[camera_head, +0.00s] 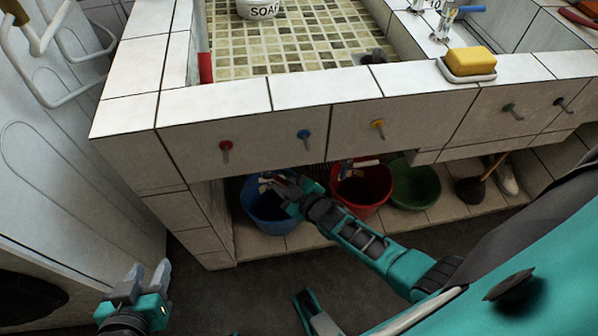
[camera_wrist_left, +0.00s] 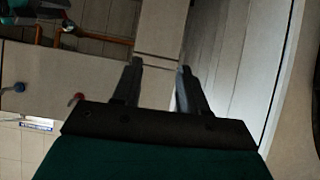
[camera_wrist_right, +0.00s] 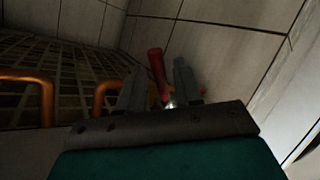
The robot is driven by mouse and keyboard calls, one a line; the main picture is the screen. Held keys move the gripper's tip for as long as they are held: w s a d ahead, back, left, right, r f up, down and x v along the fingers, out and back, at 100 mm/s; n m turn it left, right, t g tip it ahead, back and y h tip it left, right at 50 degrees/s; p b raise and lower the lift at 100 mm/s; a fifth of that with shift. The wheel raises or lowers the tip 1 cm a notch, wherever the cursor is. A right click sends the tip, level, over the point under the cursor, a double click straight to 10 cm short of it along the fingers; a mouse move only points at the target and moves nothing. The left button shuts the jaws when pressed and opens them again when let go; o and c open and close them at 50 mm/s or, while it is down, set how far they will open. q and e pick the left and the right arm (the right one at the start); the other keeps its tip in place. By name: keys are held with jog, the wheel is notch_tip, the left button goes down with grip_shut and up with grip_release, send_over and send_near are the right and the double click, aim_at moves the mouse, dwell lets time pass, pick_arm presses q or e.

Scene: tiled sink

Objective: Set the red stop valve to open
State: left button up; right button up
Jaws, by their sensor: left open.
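The red stop valve handle (camera_wrist_right: 157,72) shows in the right wrist view as a slim red bar, standing between the fingers of my right gripper (camera_wrist_right: 160,82). Those fingers are apart on either side of it; whether either touches it I cannot tell. In the head view my right gripper (camera_head: 268,182) reaches under the sink, above the blue bucket, and the valve is hidden there. My left gripper (camera_head: 150,271) is open and empty, low at the left, away from the sink. Its open fingers also show in the left wrist view (camera_wrist_left: 160,75).
Copper pipes (camera_wrist_right: 103,90) run beside the valve. Blue (camera_head: 270,215), red (camera_head: 362,192) and green (camera_head: 415,185) containers stand below. The floor in front is clear.

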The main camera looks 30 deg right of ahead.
jog(key=p+v, duration=0.3)
jog(key=v, duration=0.8)
jog(key=shift+s, duration=0.2)
